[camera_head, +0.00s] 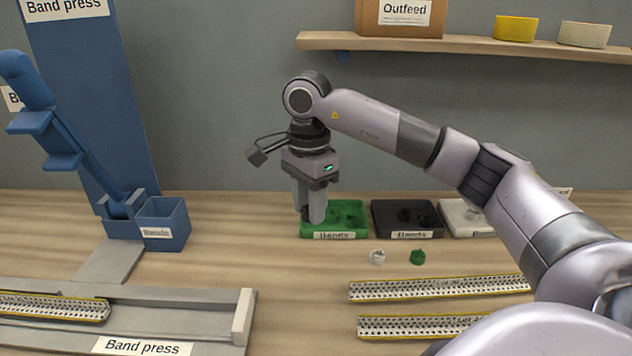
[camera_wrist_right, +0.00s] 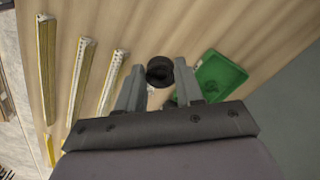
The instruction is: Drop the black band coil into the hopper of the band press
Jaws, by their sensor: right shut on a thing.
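My right gripper (camera_head: 312,217) points down beside the left end of the green bands tray (camera_head: 361,233). It is shut on a black band coil (camera_wrist_right: 159,72), which shows between the fingertips in the right wrist view, where my right gripper (camera_wrist_right: 160,78) also appears. In the head view the fingers mostly hide the coil. The hopper (camera_head: 178,240) is a small open-topped blue box at the foot of the blue band press (camera_head: 95,90), left of the gripper and apart from it. Its inside is mostly hidden. My left gripper is not in view.
A black bands tray (camera_head: 407,232) and a white tray (camera_head: 461,226) stand right of the green one. A white coil (camera_head: 377,257) and a green coil (camera_head: 417,257) lie in front. Perforated strips (camera_head: 440,288) lie nearer. The table between hopper and green tray is clear.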

